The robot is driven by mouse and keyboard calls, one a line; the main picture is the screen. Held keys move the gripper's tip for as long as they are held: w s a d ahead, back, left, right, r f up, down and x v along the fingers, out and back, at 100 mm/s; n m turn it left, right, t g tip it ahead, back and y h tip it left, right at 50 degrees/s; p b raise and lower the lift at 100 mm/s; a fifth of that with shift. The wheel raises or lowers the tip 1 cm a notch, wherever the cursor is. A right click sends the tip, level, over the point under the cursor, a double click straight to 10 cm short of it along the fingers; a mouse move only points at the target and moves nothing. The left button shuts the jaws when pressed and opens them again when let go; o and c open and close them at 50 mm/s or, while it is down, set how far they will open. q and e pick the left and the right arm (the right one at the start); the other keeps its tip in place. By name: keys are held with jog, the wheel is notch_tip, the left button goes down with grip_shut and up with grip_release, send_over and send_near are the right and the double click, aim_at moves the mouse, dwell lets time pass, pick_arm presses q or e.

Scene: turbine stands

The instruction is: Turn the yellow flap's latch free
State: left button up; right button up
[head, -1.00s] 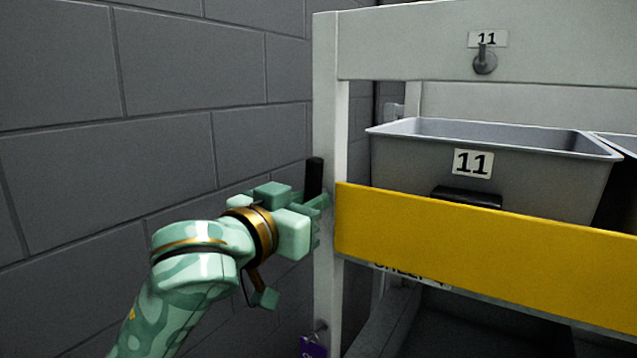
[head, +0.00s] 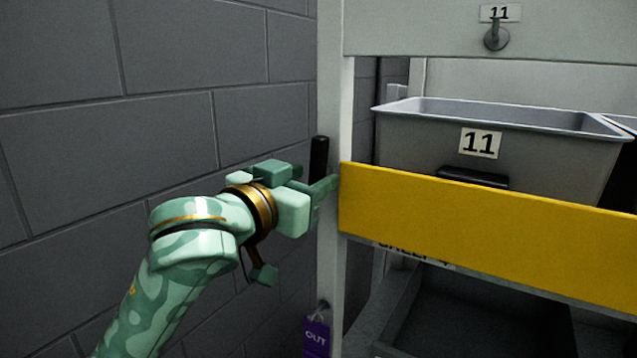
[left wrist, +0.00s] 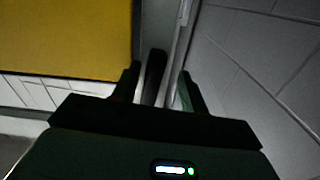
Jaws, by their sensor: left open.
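The yellow flap (head: 480,230) spans the front of the rack below the grey bin; its left end meets the white post. The latch (head: 319,158) shows as a dark upright handle on the post, just left of the flap. My left gripper (head: 322,188) is at the latch, its fingers reaching toward the post. In the left wrist view the dark latch handle (left wrist: 154,76) stands between the two open fingers (left wrist: 160,88), and the yellow flap (left wrist: 65,38) fills the upper left. I cannot tell whether a finger touches the handle. My right gripper is not in view.
A grey bin (head: 400,140) labelled 11 sits behind the flap. A hook (head: 496,38) is on the upper beam. A purple tag (head: 316,337) hangs low on the white post (head: 333,270). A grey block wall (head: 150,130) stands close on the left.

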pick_arm(q)
jog(key=shift+s+d+f, duration=0.15)
jog(key=shift+d+f, duration=0.05)
